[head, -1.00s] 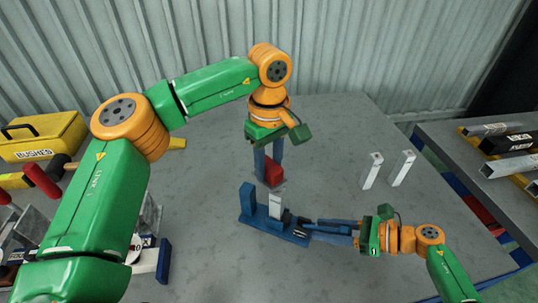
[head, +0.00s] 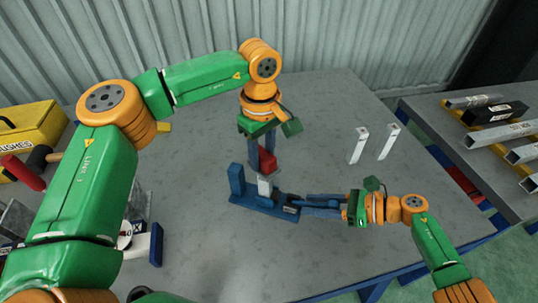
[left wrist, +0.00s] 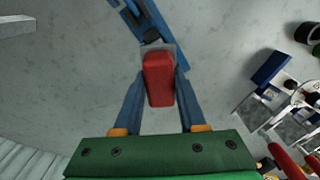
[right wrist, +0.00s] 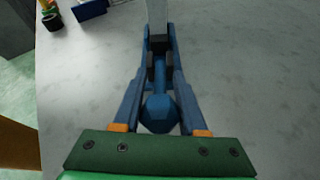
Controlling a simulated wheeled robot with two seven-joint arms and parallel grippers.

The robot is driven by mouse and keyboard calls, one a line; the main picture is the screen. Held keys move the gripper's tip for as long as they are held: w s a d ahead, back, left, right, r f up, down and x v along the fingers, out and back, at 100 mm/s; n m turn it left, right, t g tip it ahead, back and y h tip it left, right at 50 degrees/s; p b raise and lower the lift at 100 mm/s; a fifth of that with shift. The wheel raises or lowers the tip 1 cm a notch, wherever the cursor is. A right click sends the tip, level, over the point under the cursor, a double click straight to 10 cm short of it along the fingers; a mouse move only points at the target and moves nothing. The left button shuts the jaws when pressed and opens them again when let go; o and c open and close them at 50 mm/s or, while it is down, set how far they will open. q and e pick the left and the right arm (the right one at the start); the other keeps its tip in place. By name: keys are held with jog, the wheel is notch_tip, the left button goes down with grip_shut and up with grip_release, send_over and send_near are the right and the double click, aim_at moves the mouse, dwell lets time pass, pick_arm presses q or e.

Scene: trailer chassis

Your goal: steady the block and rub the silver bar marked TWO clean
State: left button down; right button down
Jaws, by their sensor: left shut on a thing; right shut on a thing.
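A blue block (head: 266,205) with an upright post at its left end stands on the table. A silver bar (head: 264,187) stands upright in it; I cannot read its marking. My left gripper (head: 255,157) is shut on a red pad (head: 267,161), just behind the bar in the head view. In the left wrist view the red pad (left wrist: 160,80) sits between the fingers, with a grey face at its far end. I cannot tell if it touches the bar.
Two silver bars (head: 358,145) (head: 388,142) stand on the table to the right. A side bench (head: 460,155) holds more bars. A yellow case (head: 28,128), a hammer and other gear crowd the left.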

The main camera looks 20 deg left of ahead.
aim_at(339, 206)
pick_arm(q)
jog(key=shift+a, duration=0.75)
jog(key=shift+r, duration=4.1)
pick_arm(e)
jog(key=shift+c, duration=0.8)
grip_release()
pick_arm(q)
jog(key=shift+f, duration=0.1)
pick_arm(e)
jog(key=v, duration=0.8)
jog(key=shift+o, duration=0.2)
